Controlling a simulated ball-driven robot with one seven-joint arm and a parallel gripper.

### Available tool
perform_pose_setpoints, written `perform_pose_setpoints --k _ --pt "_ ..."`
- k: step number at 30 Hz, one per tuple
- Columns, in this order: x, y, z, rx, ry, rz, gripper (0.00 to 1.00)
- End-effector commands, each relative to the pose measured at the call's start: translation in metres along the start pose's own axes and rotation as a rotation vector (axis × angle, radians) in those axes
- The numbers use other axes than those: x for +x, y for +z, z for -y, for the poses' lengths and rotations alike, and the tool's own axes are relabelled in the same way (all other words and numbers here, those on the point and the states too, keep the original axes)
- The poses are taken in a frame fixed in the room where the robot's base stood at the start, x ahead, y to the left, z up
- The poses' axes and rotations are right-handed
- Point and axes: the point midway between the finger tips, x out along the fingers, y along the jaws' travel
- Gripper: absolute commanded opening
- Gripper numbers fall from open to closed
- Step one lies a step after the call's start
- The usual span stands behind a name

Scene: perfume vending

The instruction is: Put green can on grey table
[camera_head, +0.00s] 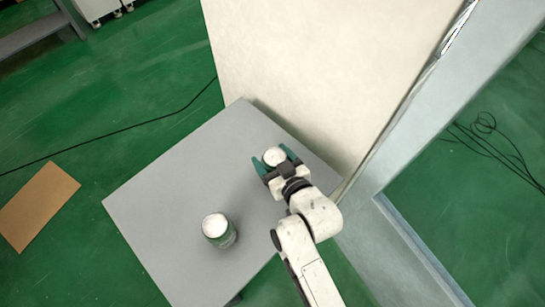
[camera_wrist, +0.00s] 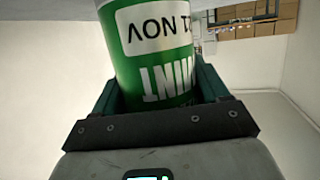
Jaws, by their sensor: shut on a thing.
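A green can (camera_head: 274,157) with a white top is between the fingers of my gripper (camera_head: 273,161), over the far right part of the grey table (camera_head: 165,200). In the wrist view the green can (camera_wrist: 155,55) fills the middle, with a white label and white lettering that look upside down. My gripper is shut on it, with one finger on each side. The can's far end runs out of the wrist view, so I cannot tell whether it touches the table. A second green can (camera_head: 219,231) with a white top stands upright on the table's near part.
A tall cream panel (camera_head: 310,70) rises beside the table's far right edge. A grey metal frame (camera_head: 420,120) stands to the right. Brown cardboard (camera_head: 38,205) and a black cable (camera_head: 110,133) lie on the green floor. The table's left part is clear.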

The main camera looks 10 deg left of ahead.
Motion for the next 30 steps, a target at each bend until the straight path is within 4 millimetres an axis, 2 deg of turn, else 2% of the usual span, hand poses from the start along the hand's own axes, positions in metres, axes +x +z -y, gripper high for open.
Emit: perform_pose_setpoints --k 11,12,20,30 --pt "0.0015 0.0032 -0.0004 0.0 0.0 -0.003 0.28" --pt "0.0012 0.0038 -0.0002 0.0 0.0 -0.001 0.76" --pt "0.001 0.0035 -0.0002 0.0 0.0 0.0 1.0" --pt "-0.0025 0.0006 -0.0002 0.0 0.0 0.0 1.0"
